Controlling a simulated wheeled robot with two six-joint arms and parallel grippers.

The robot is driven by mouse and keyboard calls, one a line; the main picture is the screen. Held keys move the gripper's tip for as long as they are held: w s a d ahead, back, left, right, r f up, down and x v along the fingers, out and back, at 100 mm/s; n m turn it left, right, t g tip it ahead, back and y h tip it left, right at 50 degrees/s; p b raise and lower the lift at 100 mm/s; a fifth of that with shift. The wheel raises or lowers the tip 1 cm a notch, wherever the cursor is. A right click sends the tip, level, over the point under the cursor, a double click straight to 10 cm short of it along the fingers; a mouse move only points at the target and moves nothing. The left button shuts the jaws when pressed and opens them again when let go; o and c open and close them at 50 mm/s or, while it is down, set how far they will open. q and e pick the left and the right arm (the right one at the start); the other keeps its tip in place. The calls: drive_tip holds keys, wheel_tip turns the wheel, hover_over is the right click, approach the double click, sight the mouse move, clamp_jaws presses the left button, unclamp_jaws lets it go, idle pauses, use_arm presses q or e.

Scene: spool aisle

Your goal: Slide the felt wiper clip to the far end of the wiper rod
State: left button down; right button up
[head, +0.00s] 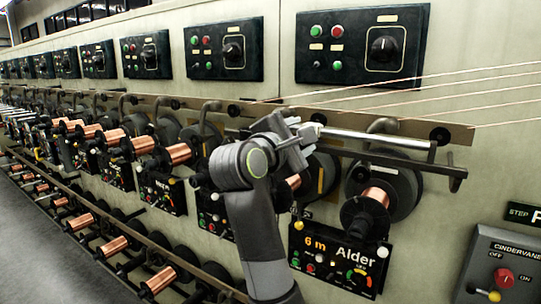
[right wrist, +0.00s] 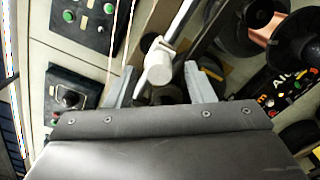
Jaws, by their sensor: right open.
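The wiper rod (head: 378,138) is a pale metal bar running right from my right gripper, in front of the spool named Alder. In the right wrist view the rod (right wrist: 181,20) runs up and away from the felt wiper clip (right wrist: 157,66), a whitish block with a rounded end. My right gripper (head: 291,142) is at the rod's left part in the head view. In the right wrist view its fingers (right wrist: 165,88) are apart, with the clip between or just beyond them; contact cannot be told. In the head view the gripper largely hides the clip. My left gripper is not in view.
The Alder spool (head: 374,196) and its label panel (head: 338,256) sit below the rod. Copper wires (head: 455,85) cross above it. A control box (head: 505,270) is at lower right. More spools line the wall to the left.

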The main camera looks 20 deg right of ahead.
drive_tip(key=b+v, duration=1)
drive_tip(key=v, duration=0.5)
drive_tip(key=shift+b, duration=0.3)
